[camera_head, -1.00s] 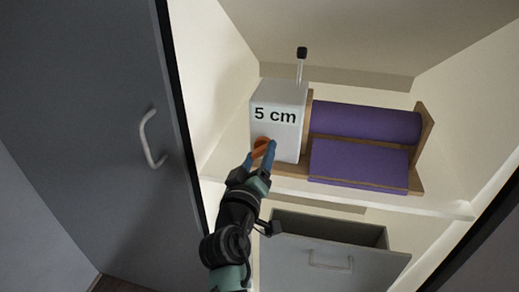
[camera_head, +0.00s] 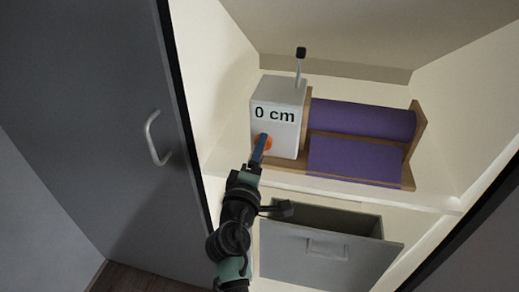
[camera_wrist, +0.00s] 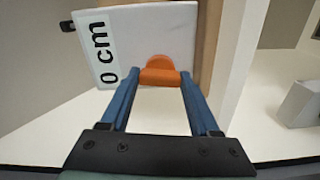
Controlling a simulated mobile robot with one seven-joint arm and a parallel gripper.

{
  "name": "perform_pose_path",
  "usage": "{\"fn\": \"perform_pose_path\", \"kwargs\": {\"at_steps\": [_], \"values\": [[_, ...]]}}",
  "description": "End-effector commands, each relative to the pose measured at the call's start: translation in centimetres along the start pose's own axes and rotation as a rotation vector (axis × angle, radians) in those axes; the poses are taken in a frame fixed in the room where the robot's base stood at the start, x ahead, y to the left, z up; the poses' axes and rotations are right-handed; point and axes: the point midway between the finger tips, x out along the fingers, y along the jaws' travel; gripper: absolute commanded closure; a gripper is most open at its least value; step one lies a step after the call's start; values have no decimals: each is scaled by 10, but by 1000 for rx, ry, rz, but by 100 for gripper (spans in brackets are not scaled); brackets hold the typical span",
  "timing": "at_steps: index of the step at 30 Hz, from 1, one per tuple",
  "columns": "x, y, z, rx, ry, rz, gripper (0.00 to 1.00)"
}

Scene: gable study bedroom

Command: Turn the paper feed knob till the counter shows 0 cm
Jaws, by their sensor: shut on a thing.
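The paper feed knob (camera_head: 264,142) is orange and sits low on the front of a white box (camera_head: 285,92). The counter (camera_head: 274,114) on the box reads 0 cm; it also shows in the wrist view (camera_wrist: 105,55), turned sideways. My gripper (camera_head: 265,139) is at the knob, its blue fingers closed on the knob's bar. In the wrist view the orange knob (camera_wrist: 160,72) lies between the two fingertips. A purple paper roll (camera_head: 362,119) rests in a wooden holder right of the box, with a purple sheet (camera_head: 355,157) hanging in front.
A lever with a black tip (camera_head: 300,53) stands up from the box. The holder stands on a cream shelf (camera_head: 330,191). Below is an open grey drawer (camera_head: 325,252). A grey door (camera_head: 95,110) with a handle stands open at left.

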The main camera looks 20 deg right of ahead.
Motion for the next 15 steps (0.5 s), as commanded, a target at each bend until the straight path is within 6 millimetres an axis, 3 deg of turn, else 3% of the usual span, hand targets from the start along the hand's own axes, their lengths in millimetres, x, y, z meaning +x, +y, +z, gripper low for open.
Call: {"fn": "perform_pose_path", "kwargs": {"at_steps": [15], "values": [[0, -2, 0, -33, -1, -4, 93]]}}
